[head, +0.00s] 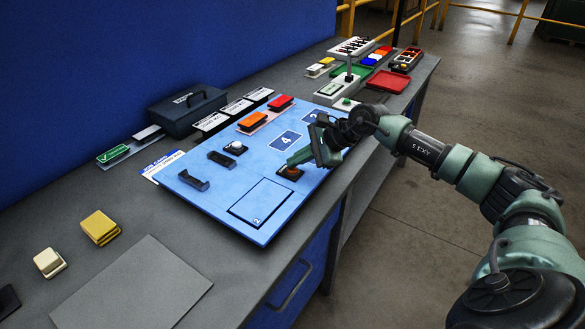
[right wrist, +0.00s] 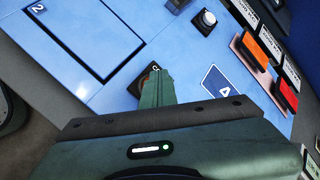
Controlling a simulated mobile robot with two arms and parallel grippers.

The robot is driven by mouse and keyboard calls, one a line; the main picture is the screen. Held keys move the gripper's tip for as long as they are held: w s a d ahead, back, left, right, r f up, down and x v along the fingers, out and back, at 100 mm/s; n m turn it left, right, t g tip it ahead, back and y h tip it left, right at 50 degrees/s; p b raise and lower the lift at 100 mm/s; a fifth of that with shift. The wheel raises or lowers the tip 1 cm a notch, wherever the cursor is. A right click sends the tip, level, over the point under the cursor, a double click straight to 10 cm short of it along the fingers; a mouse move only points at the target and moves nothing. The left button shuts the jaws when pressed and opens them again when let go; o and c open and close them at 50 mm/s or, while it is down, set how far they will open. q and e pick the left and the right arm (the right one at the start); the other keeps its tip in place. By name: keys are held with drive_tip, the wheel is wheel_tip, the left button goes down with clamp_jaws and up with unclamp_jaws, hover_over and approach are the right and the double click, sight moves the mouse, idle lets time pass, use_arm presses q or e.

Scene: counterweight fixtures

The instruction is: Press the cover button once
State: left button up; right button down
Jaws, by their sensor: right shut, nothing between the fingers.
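A light blue panel (head: 210,196) lies on the grey bench. A round orange-brown button on a black square base (head: 291,173) sits on it beside a closed flat cover marked 2 (head: 262,203). My right gripper (head: 294,163) is shut and empty, with its fingertips pointing down at this button. In the right wrist view, the fingertips (right wrist: 156,74) hide most of the button, and part of its black base (right wrist: 135,87) shows beside them. I cannot tell whether they touch it or whether it is pressed down. My left gripper is in neither view.
A white round button (head: 235,148) and two dark brackets (head: 193,180) stand farther left on the panel. Red and orange blocks (head: 252,121) line its back edge. A dark toolbox (head: 187,110) stands behind. Yellow (head: 100,227) and cream blocks (head: 49,262) lie at the left.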

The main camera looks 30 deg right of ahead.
sight(297, 170)
idle(0.4)
drive_tip(key=shift+r+p, duration=0.35)
drive_tip(key=shift+r, duration=0.5)
drive_tip(key=shift+r, duration=0.1)
wheel_tip(297, 170, up, 5)
drive_tip(key=p, duration=0.2)
drive_tip(key=shift+p, duration=0.3)
idle(0.6)
